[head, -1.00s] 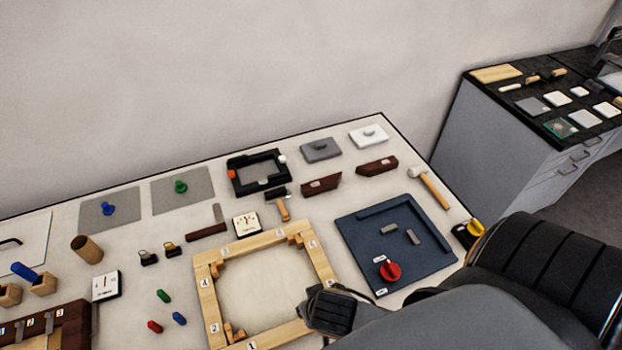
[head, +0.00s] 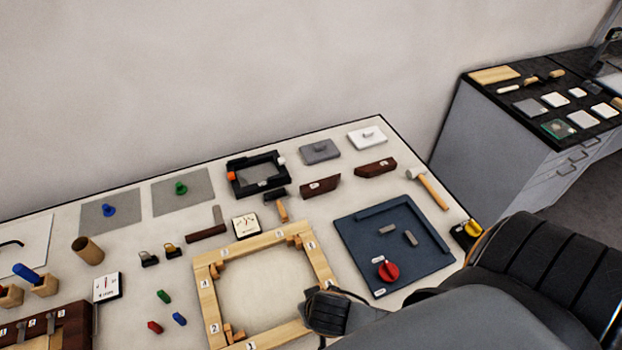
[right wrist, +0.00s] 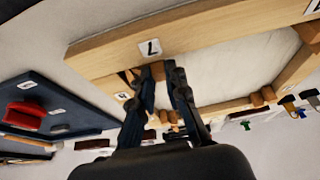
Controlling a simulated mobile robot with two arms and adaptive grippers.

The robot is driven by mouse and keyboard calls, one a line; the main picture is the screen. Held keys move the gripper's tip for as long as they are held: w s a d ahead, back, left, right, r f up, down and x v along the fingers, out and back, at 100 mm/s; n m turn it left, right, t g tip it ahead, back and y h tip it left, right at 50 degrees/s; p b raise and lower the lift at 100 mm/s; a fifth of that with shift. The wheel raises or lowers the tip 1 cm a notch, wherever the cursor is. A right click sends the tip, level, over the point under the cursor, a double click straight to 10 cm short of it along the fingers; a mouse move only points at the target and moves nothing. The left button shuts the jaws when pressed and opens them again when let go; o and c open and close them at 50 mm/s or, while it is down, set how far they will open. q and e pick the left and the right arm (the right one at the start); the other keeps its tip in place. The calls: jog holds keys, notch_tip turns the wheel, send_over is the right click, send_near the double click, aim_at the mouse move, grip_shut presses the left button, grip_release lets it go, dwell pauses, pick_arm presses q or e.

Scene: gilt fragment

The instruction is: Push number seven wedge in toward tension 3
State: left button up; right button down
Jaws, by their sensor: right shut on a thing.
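The pale wooden frame (head: 205,300) lies on the table, with a light panel inside it and small wooden wedges at its corners. My right gripper (head: 325,310) is at the frame's right front part and hides that corner in the head view. In the right wrist view a bar labelled 7 shows, and my right gripper (right wrist: 160,78) is shut on a small brown wedge (right wrist: 157,70) against the bar's inner side. A square white dial (head: 246,226) stands behind the frame; its value is too small to read. My left gripper is not in view.
A side cabinet (head: 510,150) stands at right.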

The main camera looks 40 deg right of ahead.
jog(key=shift+s+d, duration=0.15)
jog(key=shift+d, duration=0.35)
jog(key=c, duration=1.3)
grip_release()
jog(key=shift+r, duration=0.1)
jog(key=v, duration=1.2)
jog(key=shift+s, duration=0.1)
jog(key=shift+s, duration=0.1)
